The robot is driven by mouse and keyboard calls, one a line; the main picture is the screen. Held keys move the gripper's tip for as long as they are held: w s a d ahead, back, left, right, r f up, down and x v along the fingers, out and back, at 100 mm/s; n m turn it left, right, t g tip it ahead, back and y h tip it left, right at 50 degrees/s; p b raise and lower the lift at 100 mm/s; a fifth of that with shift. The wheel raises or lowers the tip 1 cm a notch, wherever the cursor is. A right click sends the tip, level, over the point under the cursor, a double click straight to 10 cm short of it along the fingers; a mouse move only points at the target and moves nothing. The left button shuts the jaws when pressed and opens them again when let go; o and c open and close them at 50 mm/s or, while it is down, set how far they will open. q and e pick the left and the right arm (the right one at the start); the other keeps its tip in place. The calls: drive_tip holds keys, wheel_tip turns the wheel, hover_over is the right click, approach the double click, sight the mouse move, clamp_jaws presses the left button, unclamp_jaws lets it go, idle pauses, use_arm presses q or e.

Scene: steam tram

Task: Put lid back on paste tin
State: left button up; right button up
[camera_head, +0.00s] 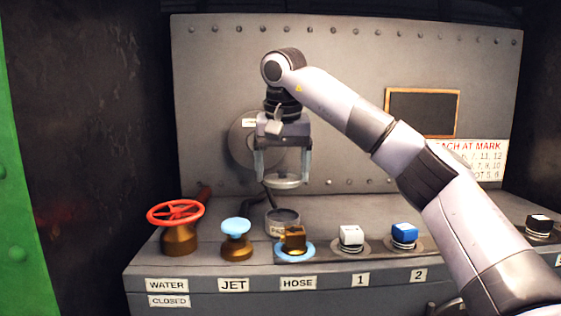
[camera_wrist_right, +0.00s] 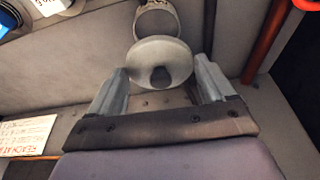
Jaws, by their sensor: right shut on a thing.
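The round grey metal lid (camera_head: 284,183) is between the fingertips of my right gripper (camera_head: 283,172), which is shut on it. The lid looks about level in the head view. The paste tin (camera_head: 283,221) stands upright on the console below the lid, apart from it, with its top open. In the right wrist view the lid (camera_wrist_right: 175,50) with its dark knob is between the fingers of the right gripper (camera_wrist_right: 160,75), and the tin (camera_wrist_right: 157,22) shows just beyond it. The hose valve hides the tin's lower front. My left gripper is not in view.
The red water wheel (camera_head: 176,212), blue-topped jet knob (camera_head: 236,228) and brass hose valve (camera_head: 294,241) stand at the front left. A white button (camera_head: 351,236) and a blue button (camera_head: 403,233) are to the right. A round disc (camera_head: 240,140) is on the wall behind my gripper.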

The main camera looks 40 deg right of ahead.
drive_tip(key=shift+f, duration=1.55)
drive_tip(key=shift+f+b, duration=0.5)
drive_tip(key=shift+f, duration=1.15)
drive_tip(key=shift+p, duration=0.45)
drive_tip(key=shift+f, duration=0.15)
drive_tip(key=o, duration=0.8)
drive_tip(key=shift+o, duration=0.2)
